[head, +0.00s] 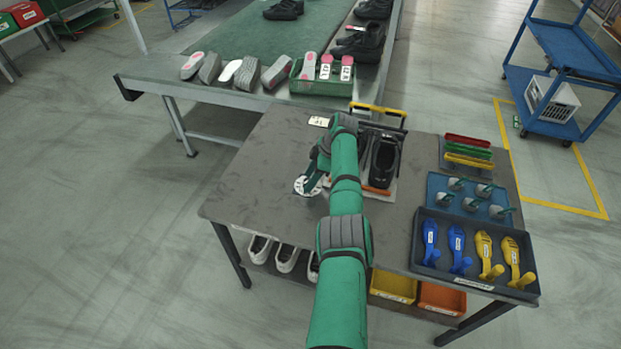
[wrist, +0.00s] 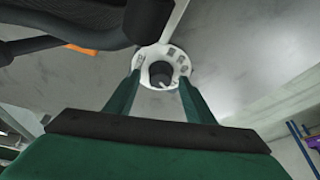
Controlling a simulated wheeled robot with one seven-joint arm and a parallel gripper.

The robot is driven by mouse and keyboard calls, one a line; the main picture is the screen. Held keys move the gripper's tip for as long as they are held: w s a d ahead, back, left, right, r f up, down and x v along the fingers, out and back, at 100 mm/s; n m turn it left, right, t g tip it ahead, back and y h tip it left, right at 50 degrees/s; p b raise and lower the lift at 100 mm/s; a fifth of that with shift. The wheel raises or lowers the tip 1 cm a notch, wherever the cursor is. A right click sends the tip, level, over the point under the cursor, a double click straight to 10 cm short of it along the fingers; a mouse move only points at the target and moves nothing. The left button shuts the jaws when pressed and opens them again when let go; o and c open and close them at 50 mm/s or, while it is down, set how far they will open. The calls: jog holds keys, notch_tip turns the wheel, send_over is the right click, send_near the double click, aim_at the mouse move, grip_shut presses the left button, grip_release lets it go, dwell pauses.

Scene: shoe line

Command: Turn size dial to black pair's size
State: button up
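The size dial is a white disc (head: 306,185) with dark markings, lying on the grey workbench left of my arm in the head view. In the wrist view the white dial (wrist: 176,57) has a dark knob (wrist: 160,72) at its centre with a small light pointer. The printed sizes are too small to read. My gripper (wrist: 159,84) is open, with one green finger on each side of the knob; I cannot tell whether they touch it. A black pair of shoes (head: 384,160) stands on the bench just right of my arm, partly hidden by it.
A small white label (head: 318,121) lies at the bench's back edge. A dark tray (head: 414,262) with blue and yellow tools and a blue tray (head: 434,186) are at the right. The bench's left part is clear.

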jog(key=shift+d+r, duration=0.1)
jog(key=v, duration=1)
jog(key=shift+r, duration=0.3)
jog(key=shift+d, duration=0.15)
